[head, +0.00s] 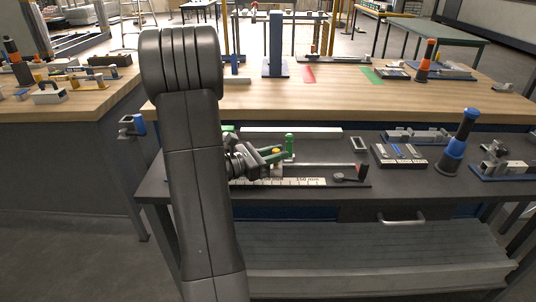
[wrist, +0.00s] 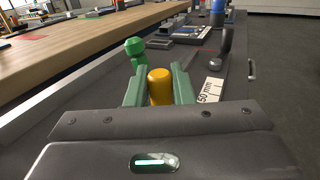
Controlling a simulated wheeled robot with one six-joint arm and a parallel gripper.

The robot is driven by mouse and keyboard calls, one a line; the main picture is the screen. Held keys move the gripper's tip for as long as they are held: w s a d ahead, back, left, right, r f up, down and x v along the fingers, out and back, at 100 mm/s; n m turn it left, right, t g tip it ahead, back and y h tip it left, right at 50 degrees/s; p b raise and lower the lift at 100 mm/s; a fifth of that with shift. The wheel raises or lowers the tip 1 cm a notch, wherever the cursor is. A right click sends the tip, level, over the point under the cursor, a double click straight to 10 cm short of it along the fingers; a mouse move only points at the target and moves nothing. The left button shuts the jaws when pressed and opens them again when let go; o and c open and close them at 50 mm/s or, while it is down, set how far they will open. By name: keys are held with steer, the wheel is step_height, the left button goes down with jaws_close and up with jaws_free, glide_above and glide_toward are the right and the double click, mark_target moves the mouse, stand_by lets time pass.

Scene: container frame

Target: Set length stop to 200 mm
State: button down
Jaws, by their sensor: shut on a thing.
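My gripper (head: 271,157) is over the measuring fixture on the dark lower bench. In the wrist view my gripper (wrist: 160,78) has its two green fingers on either side of a yellow knob (wrist: 160,88), shut on it. A white scale strip (head: 290,181) runs along the fixture's front, with a "150 mm" mark readable; in the wrist view the strip (wrist: 210,91) is partly cut off. A green round-topped post (head: 289,144) stands just behind my gripper. The stop body under the knob is hidden.
Further right are a tray of parts (head: 399,156) and a blue-and-black upright tool (head: 456,152). The wooden bench (head: 420,98) lies behind.

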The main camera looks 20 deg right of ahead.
steer(key=shift+s+d, duration=0.15)
steer(key=shift+d, duration=0.35)
steer(key=shift+s+d, duration=0.15)
steer(key=shift+d, duration=0.35)
steer(key=c, duration=1.3)
jaws_free()
